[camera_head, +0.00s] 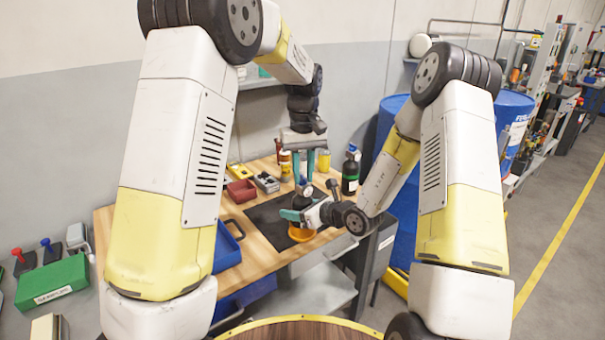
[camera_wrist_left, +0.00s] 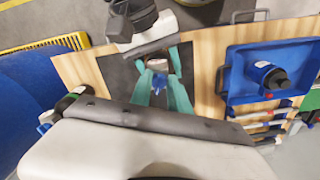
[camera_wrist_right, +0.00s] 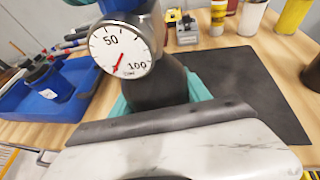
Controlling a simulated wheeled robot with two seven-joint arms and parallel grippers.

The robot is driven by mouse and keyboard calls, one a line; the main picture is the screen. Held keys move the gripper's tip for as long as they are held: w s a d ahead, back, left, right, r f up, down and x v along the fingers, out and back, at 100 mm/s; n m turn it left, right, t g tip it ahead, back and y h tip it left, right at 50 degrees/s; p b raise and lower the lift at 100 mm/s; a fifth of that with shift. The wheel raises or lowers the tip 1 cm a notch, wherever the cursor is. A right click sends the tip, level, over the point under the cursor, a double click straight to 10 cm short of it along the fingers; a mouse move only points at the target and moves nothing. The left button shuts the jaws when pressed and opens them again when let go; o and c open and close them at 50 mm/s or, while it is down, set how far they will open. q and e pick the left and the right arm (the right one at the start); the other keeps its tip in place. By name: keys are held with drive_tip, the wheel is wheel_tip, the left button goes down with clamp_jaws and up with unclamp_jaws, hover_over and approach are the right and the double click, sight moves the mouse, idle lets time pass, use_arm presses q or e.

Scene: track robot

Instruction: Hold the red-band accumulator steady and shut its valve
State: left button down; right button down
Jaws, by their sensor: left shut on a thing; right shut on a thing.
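A black-bodied accumulator (camera_head: 303,199) stands over the black mat, with an orange round part (camera_head: 300,234) below it. Its red band cannot be made out. My right gripper (camera_head: 291,215) comes in from the side and is shut on the dark body (camera_wrist_right: 160,90). My left gripper (camera_head: 304,166) points down from above, its teal fingers shut on the blue valve (camera_wrist_left: 158,89) at the top. The valve's exact turn position cannot be told.
A green-banded black bottle (camera_head: 350,172) stands right of the mat (camera_head: 262,220). A blue tray (camera_wrist_left: 240,62) holds a blue-banded bottle (camera_wrist_left: 268,76). A red bin (camera_head: 241,191) and yellow containers (camera_head: 323,163) stand at the back. Blue drums (camera_head: 512,110) are right of the bench.

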use_arm(q)
drive_tip(key=shift+w+n, duration=0.1)
drive_tip(key=shift+n, duration=2)
drive_tip(key=c, duration=1.3)
unclamp_jaws()
drive_tip(key=shift+d, duration=0.1)
drive_tip(key=shift+o, duration=0.2)
wheel_tip(320, 180, up, 12)
use_arm(e)
drive_tip(key=shift+c, duration=2.1)
unclamp_jaws()
